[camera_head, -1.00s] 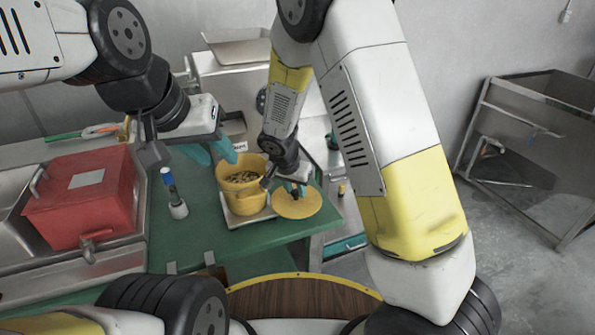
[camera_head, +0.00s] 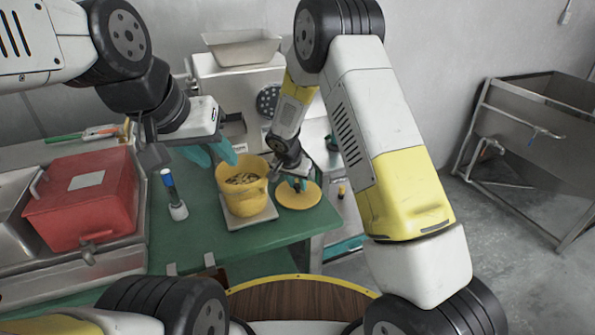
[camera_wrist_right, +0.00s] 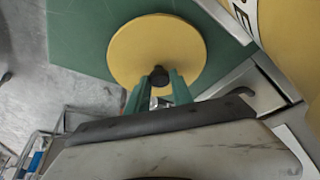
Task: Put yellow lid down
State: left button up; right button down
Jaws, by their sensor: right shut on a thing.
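The yellow lid (camera_head: 298,197) is a flat round disc near the right end of the green tabletop. I cannot tell whether it touches the top or hangs just above it. My right gripper (camera_head: 297,183) is over the lid's middle. In the right wrist view, the teal fingers of my right gripper (camera_wrist_right: 158,84) are shut on the dark knob of the yellow lid (camera_wrist_right: 135,50). The yellow container (camera_head: 241,192), open with beans inside, stands on a scale to the left of the lid.
A grinder machine (camera_head: 235,85) stands behind. The table's right edge is close to the lid.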

jog(key=c, duration=1.1)
grip_release()
jog(key=shift+f, duration=0.1)
jog(key=s+d+r, duration=0.2)
jog(key=s+r, duration=0.2)
jog(key=r, duration=0.6)
jog(key=s+d+r, duration=0.2)
jog(key=s+r, duration=0.2)
jog(key=r, duration=0.5)
jog(key=s+d+r+n+y, duration=0.1)
jog(key=s+d+r, duration=0.2)
jog(key=s, duration=0.5)
jog(key=s+d+r+n+t+y, duration=0.1)
jog(key=s+d+r, duration=0.3)
jog(key=s, duration=0.4)
jog(key=s+d+r+n+t+y, duration=0.1)
jog(key=s+d+r+n, duration=0.2)
jog(key=s+r, duration=0.2)
jog(key=shift+s+d+r+y, duration=0.1)
jog(key=shift+s+d+y, duration=0.1)
jog(key=shift+s, duration=0.5)
jog(key=shift+s+d+r+y, duration=0.1)
jog(key=shift+s+y, duration=0.1)
jog(key=shift+s, duration=0.5)
